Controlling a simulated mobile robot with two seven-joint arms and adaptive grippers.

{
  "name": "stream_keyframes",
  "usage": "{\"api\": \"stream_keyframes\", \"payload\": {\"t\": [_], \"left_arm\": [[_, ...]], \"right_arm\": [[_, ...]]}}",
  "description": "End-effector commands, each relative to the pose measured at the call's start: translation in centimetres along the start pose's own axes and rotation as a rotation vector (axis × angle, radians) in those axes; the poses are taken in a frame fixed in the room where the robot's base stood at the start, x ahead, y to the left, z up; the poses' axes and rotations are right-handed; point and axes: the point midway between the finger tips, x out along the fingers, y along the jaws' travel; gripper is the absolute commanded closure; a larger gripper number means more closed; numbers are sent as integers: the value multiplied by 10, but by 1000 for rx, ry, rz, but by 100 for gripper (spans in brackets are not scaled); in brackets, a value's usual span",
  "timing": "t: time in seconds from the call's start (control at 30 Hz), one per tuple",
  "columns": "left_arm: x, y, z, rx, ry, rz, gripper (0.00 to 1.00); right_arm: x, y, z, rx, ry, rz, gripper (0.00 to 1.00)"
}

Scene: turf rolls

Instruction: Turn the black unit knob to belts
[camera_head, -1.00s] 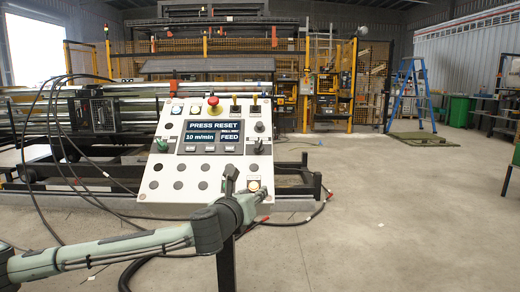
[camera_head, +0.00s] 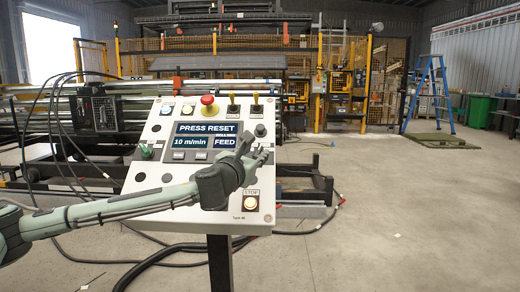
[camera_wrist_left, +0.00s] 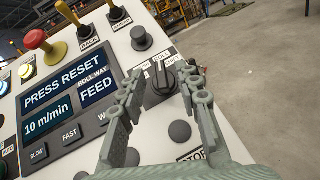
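The black knob (camera_wrist_left: 161,82) sits on the white sloping control panel (camera_wrist_left: 228,130), right of the display's FEED field, with small labels above it that are partly covered. In the wrist view my left gripper (camera_wrist_left: 160,84) has its two grey fingers apart, one on each side of the knob; the right finger looks very close to it. I cannot tell whether either finger touches. In the head view my left gripper (camera_head: 264,154) reaches across the panel (camera_head: 150,207) and mostly hides the knob. My right gripper is not in view.
A round black button (camera_wrist_left: 142,38) sits just above the knob. A red mushroom button (camera_head: 208,101), two yellow levers, a green knob (camera_head: 146,151) and a lit STOP button (camera_head: 250,203) are on the panel. Cables (camera_head: 150,262) lie on the floor. Open floor lies right.

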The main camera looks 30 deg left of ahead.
Motion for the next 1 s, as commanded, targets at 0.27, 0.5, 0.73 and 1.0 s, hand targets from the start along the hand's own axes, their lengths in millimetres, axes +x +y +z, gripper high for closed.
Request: {"api": "stream_keyframes", "payload": {"t": [0.27,0.5,0.73,1.0], "left_arm": [[35,0,0,-2,1,0,67],[40,0,0,-1,1,-1,67],[40,0,0,-1,1,-1,83],[40,0,-1,0,2,0,100]], "right_arm": [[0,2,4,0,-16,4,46],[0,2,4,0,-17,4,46],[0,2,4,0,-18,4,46],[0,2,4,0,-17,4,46]]}}
